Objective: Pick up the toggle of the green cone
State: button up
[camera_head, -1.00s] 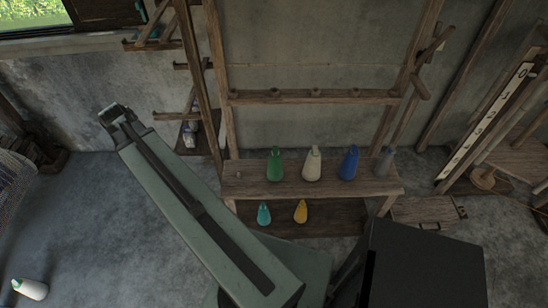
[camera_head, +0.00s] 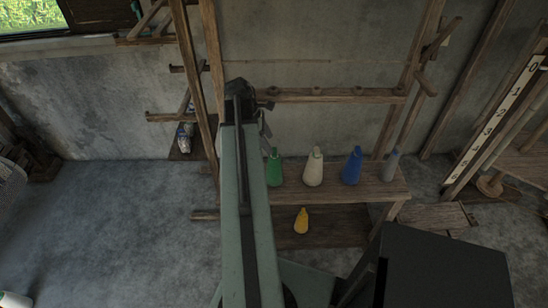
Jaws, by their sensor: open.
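The green cone (camera_head: 273,170) stands upright on the upper shelf of the wooden rack, just right of my arm. Its toggle (camera_head: 274,152) is at the narrow top and too small to make out in detail. My gripper (camera_head: 264,128) hangs from the far end of my raised arm, above and slightly left of the green cone. It is small and partly hidden by the arm. It is open, with nothing seen in it, and appears apart from the cone.
A cream cone (camera_head: 313,168), a blue cone (camera_head: 351,167) and a grey cone (camera_head: 390,165) stand to the right on the same shelf (camera_head: 330,192). A yellow cone (camera_head: 301,221) stands on the lower shelf. A wooden bar (camera_head: 330,96) crosses behind. Floor at left is clear.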

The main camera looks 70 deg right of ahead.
jog(key=b+x, duration=0.5)
jog(key=shift+f, duration=0.2)
jog(key=shift+a+r, duration=0.1)
jog(key=shift+r, duration=0.1)
jog(key=c, duration=1.4)
